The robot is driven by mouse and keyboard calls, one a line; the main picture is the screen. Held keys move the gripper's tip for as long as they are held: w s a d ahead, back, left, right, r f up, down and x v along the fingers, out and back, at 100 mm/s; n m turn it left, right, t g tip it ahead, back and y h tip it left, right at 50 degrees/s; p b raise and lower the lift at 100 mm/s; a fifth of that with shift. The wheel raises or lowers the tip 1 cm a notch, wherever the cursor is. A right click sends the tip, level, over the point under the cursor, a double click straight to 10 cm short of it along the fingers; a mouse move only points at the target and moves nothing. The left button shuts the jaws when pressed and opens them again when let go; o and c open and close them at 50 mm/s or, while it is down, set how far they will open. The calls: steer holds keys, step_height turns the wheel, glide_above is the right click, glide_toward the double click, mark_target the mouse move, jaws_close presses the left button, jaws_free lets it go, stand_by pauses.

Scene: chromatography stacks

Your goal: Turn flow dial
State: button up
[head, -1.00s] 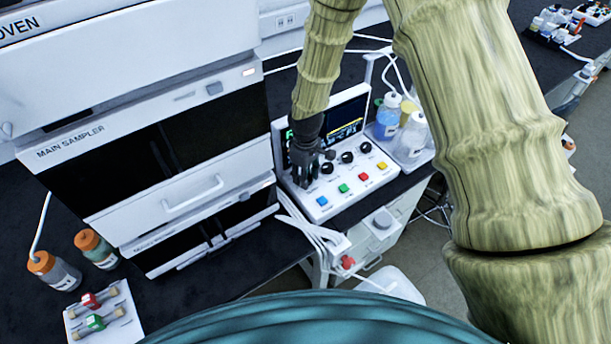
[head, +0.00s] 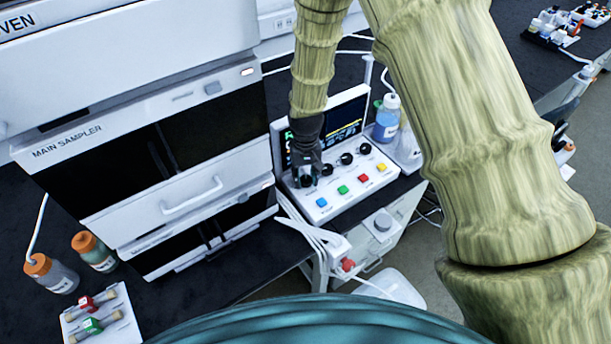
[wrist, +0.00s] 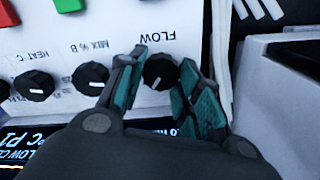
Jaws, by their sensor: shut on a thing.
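The flow dial (wrist: 159,71) is a black round knob with a white pointer mark, beside the printed word FLOW in the wrist view. It is the end knob of a row on a white control panel (head: 335,178). My gripper (wrist: 158,82) has one teal-padded finger on each side of this dial and is shut on it. In the head view my gripper (head: 306,180) is at the panel's left end and largely covers the dial. The MIX %B knob (wrist: 91,76) and HEAT C knob (wrist: 35,84) are beside it, outside the fingers.
Blue (head: 321,202), green (head: 342,189), red (head: 363,178) and yellow (head: 381,167) buttons line the panel's front. A screen (head: 345,127) stands behind the knobs. The main sampler cabinet (head: 75,150) is close on the left. A blue-liquid bottle (head: 386,122) stands behind right.

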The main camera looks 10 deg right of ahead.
mark_target(306, 178)
steer(key=shift+w, duration=0.1)
stand_by(0.5)
steer(key=o, duration=1)
steer(key=shift+o, duration=0.2)
steer(key=shift+r, duration=0.1)
step_height(306, 178, up, 12)
